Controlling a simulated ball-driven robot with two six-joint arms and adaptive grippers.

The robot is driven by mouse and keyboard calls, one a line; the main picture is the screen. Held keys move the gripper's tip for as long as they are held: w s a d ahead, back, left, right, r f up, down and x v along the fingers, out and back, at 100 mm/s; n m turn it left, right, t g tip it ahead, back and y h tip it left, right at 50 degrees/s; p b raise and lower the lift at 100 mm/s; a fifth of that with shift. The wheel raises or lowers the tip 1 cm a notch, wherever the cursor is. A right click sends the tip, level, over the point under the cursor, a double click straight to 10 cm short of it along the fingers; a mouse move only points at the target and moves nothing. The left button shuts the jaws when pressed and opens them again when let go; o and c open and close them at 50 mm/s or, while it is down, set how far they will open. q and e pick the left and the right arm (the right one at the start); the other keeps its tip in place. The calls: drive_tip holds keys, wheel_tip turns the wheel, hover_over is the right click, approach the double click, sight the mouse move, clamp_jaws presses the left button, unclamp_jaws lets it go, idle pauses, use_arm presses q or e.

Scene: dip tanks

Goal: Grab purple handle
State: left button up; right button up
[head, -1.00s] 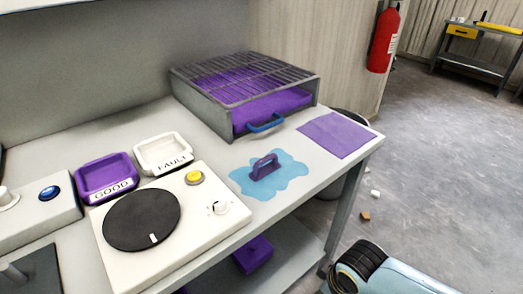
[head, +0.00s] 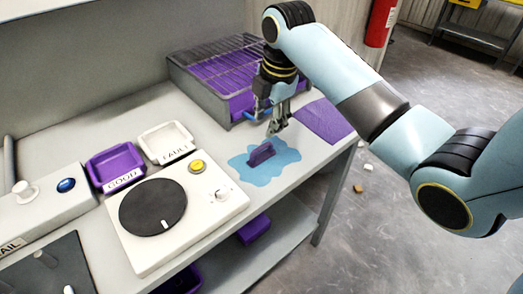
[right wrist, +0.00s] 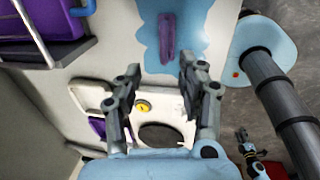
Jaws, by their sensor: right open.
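My left gripper is not in the head view. A small dark and light blue part at the lower right of the right wrist view (right wrist: 243,138) may be it, but its jaws cannot be made out.
A grey box with a wire grid top (head: 182,78) and a blue handle stands behind, partly hidden by my right arm. A purple mat (head: 326,122) lies right of the patch. A turntable unit (head: 135,243), a GOOD tray (head: 104,159) and a FAULT tray (head: 153,138) stand left.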

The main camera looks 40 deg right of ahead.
sight(263, 146)
drive_tip(key=f, duration=0.2)
drive_tip(key=w+f, duration=0.1)
drive_tip(key=f, duration=0.1)
drive_tip(key=shift+f, duration=0.35)
drive_tip(key=f, duration=0.5)
drive_tip(key=shift+w+a+f+p, duration=0.15)
drive_tip(key=shift+w+a+p, duration=0.05)
drive_tip(key=shift+a+p, duration=0.1)
drive_tip(key=shift+c, duration=0.2)
clamp_jaws()
